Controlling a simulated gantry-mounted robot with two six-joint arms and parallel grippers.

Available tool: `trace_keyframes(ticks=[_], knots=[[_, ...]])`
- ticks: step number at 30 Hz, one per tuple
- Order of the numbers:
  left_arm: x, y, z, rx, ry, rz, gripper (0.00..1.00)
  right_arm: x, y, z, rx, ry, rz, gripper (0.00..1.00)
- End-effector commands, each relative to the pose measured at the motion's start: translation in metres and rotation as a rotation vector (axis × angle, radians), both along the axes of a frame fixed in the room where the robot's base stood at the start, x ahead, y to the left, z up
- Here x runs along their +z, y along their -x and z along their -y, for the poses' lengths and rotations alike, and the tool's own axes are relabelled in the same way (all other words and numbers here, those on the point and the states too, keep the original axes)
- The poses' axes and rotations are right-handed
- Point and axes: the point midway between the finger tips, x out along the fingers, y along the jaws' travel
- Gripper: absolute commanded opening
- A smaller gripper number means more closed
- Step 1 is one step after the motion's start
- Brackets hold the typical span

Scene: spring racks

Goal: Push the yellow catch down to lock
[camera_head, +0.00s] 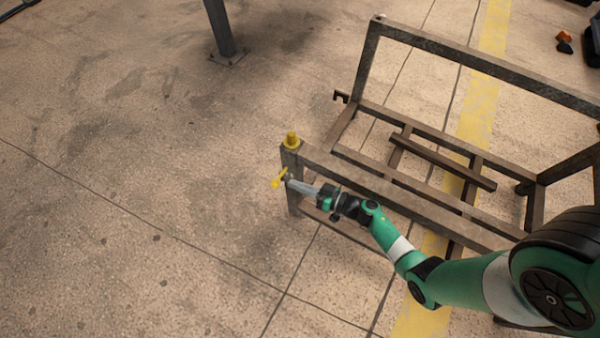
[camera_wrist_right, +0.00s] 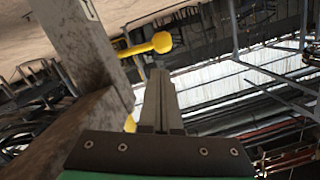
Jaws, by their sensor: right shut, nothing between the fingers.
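The yellow catch (camera_head: 278,179) is a short bar with a round knob at the near-left corner post of the metal rack (camera_head: 400,192). In the right wrist view the catch (camera_wrist_right: 161,42) sticks out sideways from the post (camera_wrist_right: 85,60), its knob just beyond my fingertips. My right gripper (camera_head: 292,184) is shut and empty, beside the post and close to the catch. In the right wrist view its fingers (camera_wrist_right: 158,75) point toward the knob; I cannot tell whether they touch it. My left gripper is not in view.
A loose-looking bar (camera_head: 445,163) lies across the rack's lower frame. A dark column (camera_head: 219,28) stands at the back. The floor left of the rack is clear.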

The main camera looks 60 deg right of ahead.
Motion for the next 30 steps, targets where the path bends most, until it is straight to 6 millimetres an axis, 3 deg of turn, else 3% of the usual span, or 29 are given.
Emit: trace_keyframes(ticks=[1,6,12,30], knots=[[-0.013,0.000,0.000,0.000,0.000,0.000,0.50,-0.007,-0.011,-0.003,0.006,0.002,0.004,0.00],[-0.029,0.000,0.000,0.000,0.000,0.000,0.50,-0.010,-0.042,-0.006,0.004,0.001,0.003,0.00],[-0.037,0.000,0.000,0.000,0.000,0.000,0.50,-0.011,-0.061,-0.007,0.001,0.000,-0.001,0.00],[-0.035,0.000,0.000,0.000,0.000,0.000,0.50,-0.011,-0.057,0.002,-0.021,0.032,0.000,0.00]])
